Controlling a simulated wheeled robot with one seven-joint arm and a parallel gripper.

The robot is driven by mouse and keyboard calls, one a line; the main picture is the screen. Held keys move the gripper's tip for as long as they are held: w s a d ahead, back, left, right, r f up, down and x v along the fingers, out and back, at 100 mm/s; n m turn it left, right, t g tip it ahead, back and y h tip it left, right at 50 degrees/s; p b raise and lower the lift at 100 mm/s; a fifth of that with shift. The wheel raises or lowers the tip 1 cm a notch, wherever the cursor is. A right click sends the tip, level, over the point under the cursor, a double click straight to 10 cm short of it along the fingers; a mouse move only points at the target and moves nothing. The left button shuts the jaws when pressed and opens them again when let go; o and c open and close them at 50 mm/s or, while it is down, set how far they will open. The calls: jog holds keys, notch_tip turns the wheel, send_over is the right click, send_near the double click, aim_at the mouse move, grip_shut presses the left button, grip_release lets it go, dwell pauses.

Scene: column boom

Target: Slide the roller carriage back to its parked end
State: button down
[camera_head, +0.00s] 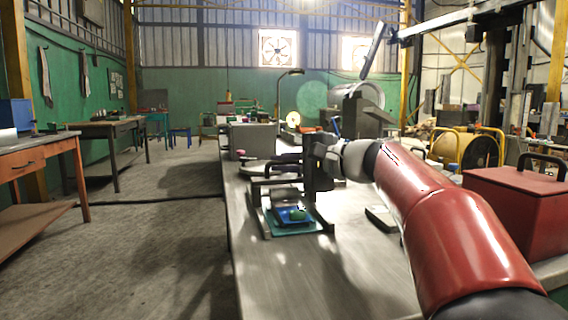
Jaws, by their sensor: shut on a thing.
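A small roller press stands on the long grey workbench (285,275), left of my arm. Its roller carriage has dark bars and a grey roller (284,194) lying across the frame. A blue plate (283,219) with a small green item (298,214) lies in front of the roller, on a teal base (292,231). My gripper (312,172) is at the right side of the carriage and shut on part of it, seemingly its handle. The fingertips and the exact grip are too small and dark to make out.
A red metal box (515,205) with a black handle stands right of my red arm. A grey box (253,140) and a desk lamp (289,73) are farther back. The bench front is clear.

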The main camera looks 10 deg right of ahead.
jog(key=shift+w+r, duration=0.1)
jog(key=shift+w, duration=0.25)
jog(key=w+p, duration=0.5)
jog(key=w, duration=0.5)
jog(key=shift+p, duration=0.3)
jog(key=shift+d, duration=0.1)
jog(key=c, duration=1.8)
grip_release()
jog(key=shift+w, duration=0.2)
jog(key=shift+b+v, duration=0.65)
jog(key=shift+v, duration=3.2)
